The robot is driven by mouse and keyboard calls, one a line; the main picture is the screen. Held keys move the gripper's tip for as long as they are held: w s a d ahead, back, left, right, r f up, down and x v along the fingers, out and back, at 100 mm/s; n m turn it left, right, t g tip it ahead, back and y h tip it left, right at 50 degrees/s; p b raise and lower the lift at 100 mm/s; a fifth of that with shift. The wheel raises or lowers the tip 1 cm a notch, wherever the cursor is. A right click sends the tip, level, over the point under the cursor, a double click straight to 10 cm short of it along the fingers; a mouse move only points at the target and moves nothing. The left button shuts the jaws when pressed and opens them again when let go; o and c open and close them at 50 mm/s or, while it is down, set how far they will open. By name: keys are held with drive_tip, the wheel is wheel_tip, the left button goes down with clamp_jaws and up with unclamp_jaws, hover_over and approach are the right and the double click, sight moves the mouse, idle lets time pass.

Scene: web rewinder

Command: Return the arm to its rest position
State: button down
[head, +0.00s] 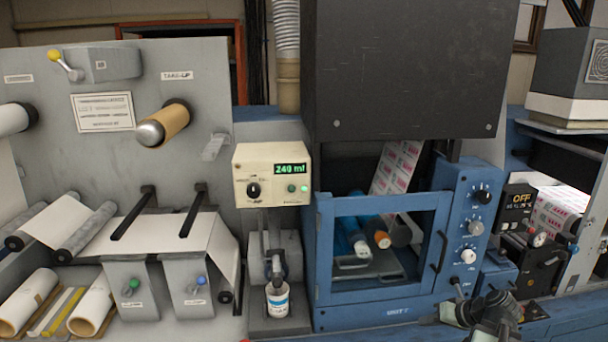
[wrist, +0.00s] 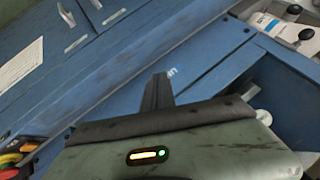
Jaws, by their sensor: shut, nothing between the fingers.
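My gripper shows in the wrist view (wrist: 157,92) as dark fingers closed together, with nothing held between them. Its grey-green body with a yellow light bar fills the bottom of that view. The fingers point over a blue panel (wrist: 120,72). I cannot tell whether they touch it. In the head view a grey-green part of my arm (head: 488,316) is at the lower right, in front of the blue machine (head: 384,314).
The blue machine has a windowed door (head: 440,252) and a knob panel (head: 477,212). A counter box (head: 272,175) stands above a small jar (head: 277,300). A take-up shaft (head: 163,125) juts from the grey panel. Coloured knobs (wrist: 14,152) are at the wrist view's lower left.

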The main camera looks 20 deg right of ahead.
drive_tip(key=w+a+f+n+g, duration=0.1)
drive_tip(key=w+a, duration=0.1)
drive_tip(key=a, duration=0.4)
drive_tip(key=w+a+f+g, duration=0.1)
drive_tip(key=w+a+g, duration=0.1)
drive_tip(key=a, duration=0.4)
drive_tip(key=w+a+f+n+g, duration=0.1)
drive_tip(key=w+a+f, duration=0.1)
drive_tip(key=a, duration=0.5)
drive_tip(key=shift+w+f+n+g+y, duration=0.1)
drive_tip(key=shift+w+n+g+y, duration=0.25)
drive_tip(key=shift+w, duration=0.3)
drive_tip(key=a+f+n+g+h, duration=0.2)
drive_tip(key=a+g+h, duration=0.1)
drive_tip(key=a, duration=1.7)
drive_tip(key=shift+a, duration=0.1)
